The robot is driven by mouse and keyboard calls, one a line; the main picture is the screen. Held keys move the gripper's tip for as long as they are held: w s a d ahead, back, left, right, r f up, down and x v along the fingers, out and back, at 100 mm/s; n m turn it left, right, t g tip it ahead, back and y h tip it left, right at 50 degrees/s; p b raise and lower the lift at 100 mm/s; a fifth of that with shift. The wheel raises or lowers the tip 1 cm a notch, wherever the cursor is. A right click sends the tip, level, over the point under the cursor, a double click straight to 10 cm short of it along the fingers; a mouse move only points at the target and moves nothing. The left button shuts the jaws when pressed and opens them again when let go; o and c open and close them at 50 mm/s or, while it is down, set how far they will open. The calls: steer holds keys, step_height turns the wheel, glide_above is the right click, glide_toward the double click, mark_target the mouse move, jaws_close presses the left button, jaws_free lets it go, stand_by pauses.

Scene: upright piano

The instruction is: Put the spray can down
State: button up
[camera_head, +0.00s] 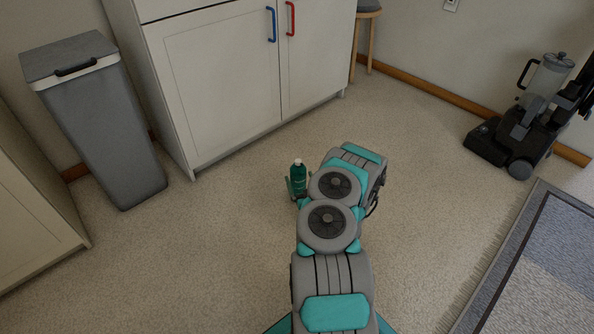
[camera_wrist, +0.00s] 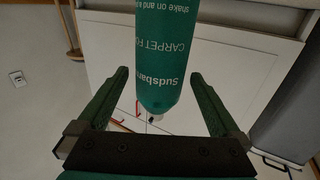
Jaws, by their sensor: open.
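The spray can (camera_head: 298,175) is a green cylinder with a pale cap, upright just left of my arm's far end in the head view. Its base is hidden there, so I cannot tell for sure that it rests on the floor. In the wrist view the can (camera_wrist: 166,45) hangs upside down in the picture, its label text inverted. My gripper (camera_wrist: 159,73) is open, with one green finger on each side of the can and a visible gap on both sides. In the head view my gripper (camera_head: 297,190) is small and partly hidden by the arm.
Carpeted floor (camera_head: 230,240) lies clear around the can. A white cabinet (camera_head: 215,80) with blue and red handles stands behind it. A grey bin (camera_head: 100,125) is at left, a vacuum cleaner (camera_head: 520,125) at right, a rug (camera_head: 540,270) at lower right, and a stool (camera_head: 367,40) at the back.

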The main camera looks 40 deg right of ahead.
steer(key=shift+p+v, duration=0.7)
steer(key=shift+v, duration=2.45)
